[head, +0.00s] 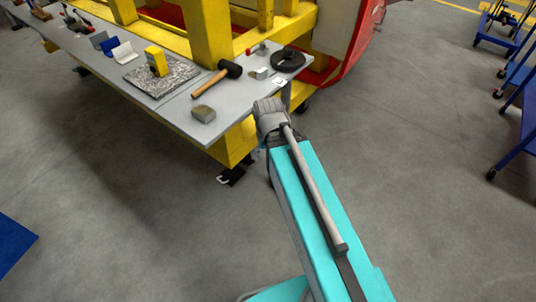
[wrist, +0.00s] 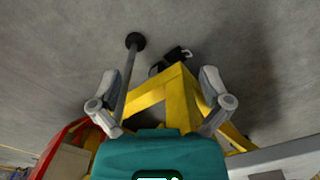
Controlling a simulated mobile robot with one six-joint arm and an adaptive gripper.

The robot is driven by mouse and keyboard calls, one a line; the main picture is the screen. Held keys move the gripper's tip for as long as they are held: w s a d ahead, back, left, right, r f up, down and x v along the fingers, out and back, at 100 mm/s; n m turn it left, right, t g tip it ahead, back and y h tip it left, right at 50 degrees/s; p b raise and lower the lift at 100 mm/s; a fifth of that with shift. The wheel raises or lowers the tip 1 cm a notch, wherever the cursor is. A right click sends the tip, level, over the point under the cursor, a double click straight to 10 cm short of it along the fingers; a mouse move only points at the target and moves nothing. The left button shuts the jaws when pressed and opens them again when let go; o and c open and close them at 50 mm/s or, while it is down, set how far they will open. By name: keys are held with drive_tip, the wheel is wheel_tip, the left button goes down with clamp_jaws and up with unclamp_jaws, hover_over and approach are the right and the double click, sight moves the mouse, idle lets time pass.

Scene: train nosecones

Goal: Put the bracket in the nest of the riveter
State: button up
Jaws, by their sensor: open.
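My gripper (wrist: 158,74) is open, with its two grey fingers spread and nothing between them. In the wrist view the yellow frame's corner and a dark-footed post show beyond the fingers, over the grey floor. In the head view my turquoise arm reaches up to the near right end of the bench; the fingers cannot be made out there. A pale bent sheet piece (head: 124,53), possibly the bracket, lies on the grey bench top (head: 235,105), well left of my arm. I cannot make out the riveter or its nest for sure.
Yellow posts rise behind. Blue carts (head: 515,75) stand at the right. The floor between is clear.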

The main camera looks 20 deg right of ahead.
drive_tip(key=shift+w, duration=0.15)
drive_tip(key=c, duration=0.4)
drive_tip(key=shift+w+d+n+h, duration=0.2)
drive_tip(key=shift+w+n+h, duration=0.1)
drive_tip(key=shift+w+n, duration=0.25)
drive_tip(key=shift+c, duration=0.2)
drive_tip(key=w+r+n+t+h, duration=0.2)
drive_tip(key=w+r+n+h, duration=0.1)
drive_tip(key=w+n, duration=0.3)
drive_tip(key=w+r+n+t+h, duration=0.2)
drive_tip(key=w+r+n+h, duration=0.1)
drive_tip(key=w+n, duration=0.3)
drive_tip(key=w+d+r+n+t+h+p, duration=0.1)
drive_tip(key=w+r+n+h, duration=0.1)
drive_tip(key=w+n, duration=0.4)
drive_tip(key=shift+w+r+n+t+h, duration=0.15)
drive_tip(key=shift+w+r+t+h, duration=0.1)
drive_tip(key=shift+w, duration=0.7)
drive_tip(key=shift+w+r+n+t+h, duration=0.15)
drive_tip(key=shift+w+r, duration=0.1)
drive_tip(key=shift+w, duration=0.7)
drive_tip(key=w+r+n, duration=0.1)
drive_tip(key=w+a+r+n+t+h, duration=0.1)
drive_tip(key=w+n, duration=0.1)
drive_tip(key=w+a+r+n+t, duration=0.1)
drive_tip(key=w+r+n, duration=0.1)
drive_tip(key=shift+a+n+h, duration=0.25)
drive_tip(key=shift+h, duration=0.05)
drive_tip(key=shift+f, duration=0.1)
